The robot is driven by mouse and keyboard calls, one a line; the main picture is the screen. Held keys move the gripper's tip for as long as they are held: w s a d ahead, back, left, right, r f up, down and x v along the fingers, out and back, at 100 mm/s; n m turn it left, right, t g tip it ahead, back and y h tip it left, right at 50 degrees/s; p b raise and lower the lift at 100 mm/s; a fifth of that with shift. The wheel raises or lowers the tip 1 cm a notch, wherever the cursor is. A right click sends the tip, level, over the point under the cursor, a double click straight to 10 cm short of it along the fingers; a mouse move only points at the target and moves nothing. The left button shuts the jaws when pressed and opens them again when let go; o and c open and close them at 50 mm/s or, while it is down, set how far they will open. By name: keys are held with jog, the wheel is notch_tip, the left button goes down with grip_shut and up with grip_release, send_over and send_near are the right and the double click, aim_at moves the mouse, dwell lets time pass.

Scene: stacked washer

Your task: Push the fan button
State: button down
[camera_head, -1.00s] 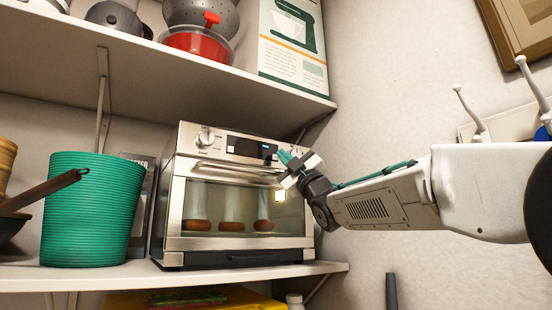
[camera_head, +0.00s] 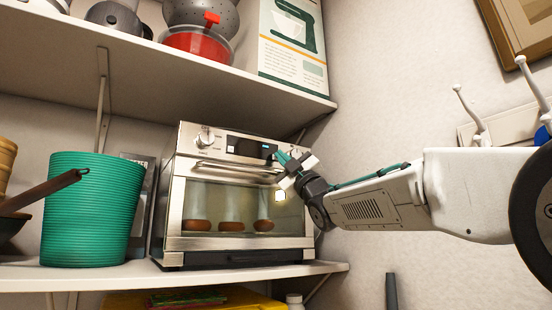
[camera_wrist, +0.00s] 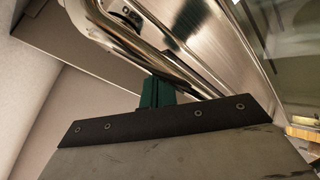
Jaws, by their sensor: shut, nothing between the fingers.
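A silver toaster oven (camera_head: 232,173) stands on the lower shelf, with a knob (camera_head: 204,137) at its upper left and a dark display (camera_head: 249,148) on its control panel. My gripper (camera_head: 279,155) is shut and empty, its teal fingertips at the right end of the control panel, just right of the display. In the wrist view the shut fingers (camera_wrist: 157,92) are close to the oven's metal handle (camera_wrist: 130,40) and brushed front (camera_wrist: 195,35). The fan button cannot be made out; my gripper covers part of the panel's right side. Whether the fingertips touch the panel I cannot tell.
A teal ribbed bin (camera_head: 92,210) stands left of the oven. The upper shelf (camera_head: 180,75) hangs close above it. The wall (camera_head: 380,100) is to the right, with hooks (camera_head: 478,125) on it. Open air lies in front of the oven.

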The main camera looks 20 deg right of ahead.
jog(key=shift+w, duration=0.2)
jog(key=shift+s, duration=0.1)
jog(key=shift+s+d, duration=0.15)
jog(key=shift+s, duration=0.45)
jog(key=s+d, duration=0.1)
jog(key=s, duration=0.4)
jog(key=shift+s+d, duration=0.35)
jog(key=shift+s, duration=0.05)
